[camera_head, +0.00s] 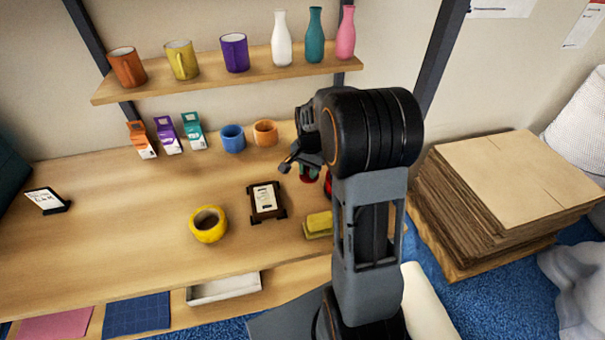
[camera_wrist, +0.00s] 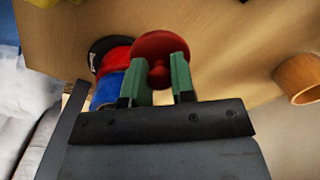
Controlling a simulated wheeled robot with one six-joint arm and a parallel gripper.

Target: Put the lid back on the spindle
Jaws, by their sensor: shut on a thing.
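The red lid (camera_wrist: 150,42) is a round disc with a knob, seen in the wrist view. My gripper (camera_wrist: 167,78) is shut on the lid, its green fingers on either side of the knob. The spindle (camera_wrist: 113,62) shows left of the lid as a black, red and blue stack, partly hidden by the lid and gripper. In the head view my gripper (camera_head: 307,170) is above the table, left of my arm. A red part of the spindle (camera_head: 328,182) shows there, mostly hidden by my arm. I cannot tell the exact gap between lid and spindle.
An orange cup (camera_head: 265,133) and a blue cup (camera_head: 233,138) stand behind the gripper. Cardboard sheets (camera_head: 510,170) are stacked at right. The table's left middle is clear.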

